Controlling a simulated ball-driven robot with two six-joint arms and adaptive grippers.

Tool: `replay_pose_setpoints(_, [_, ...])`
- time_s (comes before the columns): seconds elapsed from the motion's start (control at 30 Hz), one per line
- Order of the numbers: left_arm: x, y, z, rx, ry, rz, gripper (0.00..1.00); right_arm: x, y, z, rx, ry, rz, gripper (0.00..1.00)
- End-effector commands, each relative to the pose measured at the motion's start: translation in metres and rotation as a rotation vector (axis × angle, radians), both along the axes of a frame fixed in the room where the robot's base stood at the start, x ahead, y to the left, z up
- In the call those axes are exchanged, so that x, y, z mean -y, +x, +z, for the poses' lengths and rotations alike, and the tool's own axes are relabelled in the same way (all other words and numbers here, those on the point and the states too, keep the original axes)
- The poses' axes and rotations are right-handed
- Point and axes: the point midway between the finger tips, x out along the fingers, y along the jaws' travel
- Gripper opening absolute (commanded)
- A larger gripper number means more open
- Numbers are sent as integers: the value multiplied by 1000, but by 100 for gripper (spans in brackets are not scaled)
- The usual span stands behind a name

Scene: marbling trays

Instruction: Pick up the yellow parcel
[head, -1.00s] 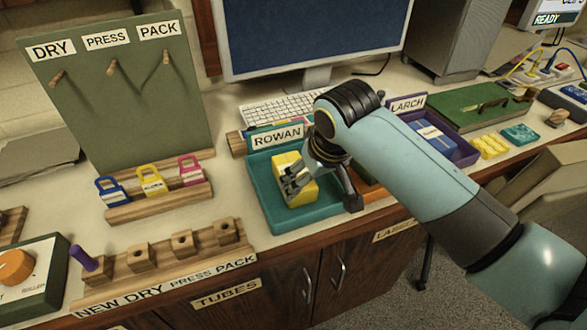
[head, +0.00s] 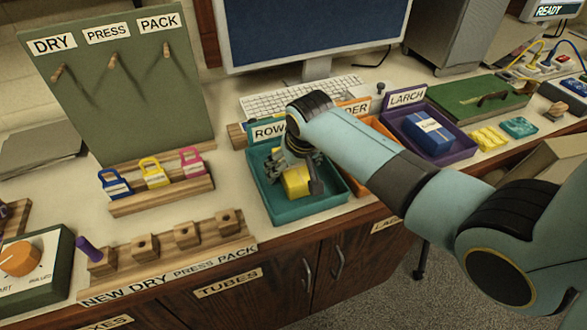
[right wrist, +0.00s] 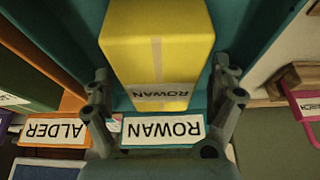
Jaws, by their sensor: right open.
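The yellow parcel (head: 297,183) lies in the teal tray (head: 310,208) behind which the ROWAN sign stands. My right gripper (head: 293,176) is over it, open and pointing down, one finger on each side of the parcel in the head view. In the right wrist view the yellow parcel (right wrist: 160,50) shows its tape strip and ROWAN label, between and beyond the open fingers (right wrist: 163,82). I cannot tell whether a finger touches it. My forearm hides part of the ROWAN sign (head: 268,131). My left gripper is not in view.
An orange tray (head: 378,125) stands right of the teal one, partly behind my arm. A purple tray (head: 465,148) with a blue parcel (head: 428,133) is farther right. A wooden rack (head: 165,200) with coloured tags is left. The keyboard (head: 300,96) is behind.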

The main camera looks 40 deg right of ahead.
Motion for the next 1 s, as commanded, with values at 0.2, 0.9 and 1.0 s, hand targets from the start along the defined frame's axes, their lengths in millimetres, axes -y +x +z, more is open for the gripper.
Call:
replay_pose_setpoints(0.2, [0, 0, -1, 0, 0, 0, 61, 0, 2, -5, 1, 1, 0, 92])
replay_pose_setpoints(0.9, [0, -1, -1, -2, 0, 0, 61, 0, 2, -4, 2, -1, 0, 20])
replay_pose_setpoints(1.0, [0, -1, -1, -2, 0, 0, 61, 0, 2, -4, 2, -1, 0, 20])
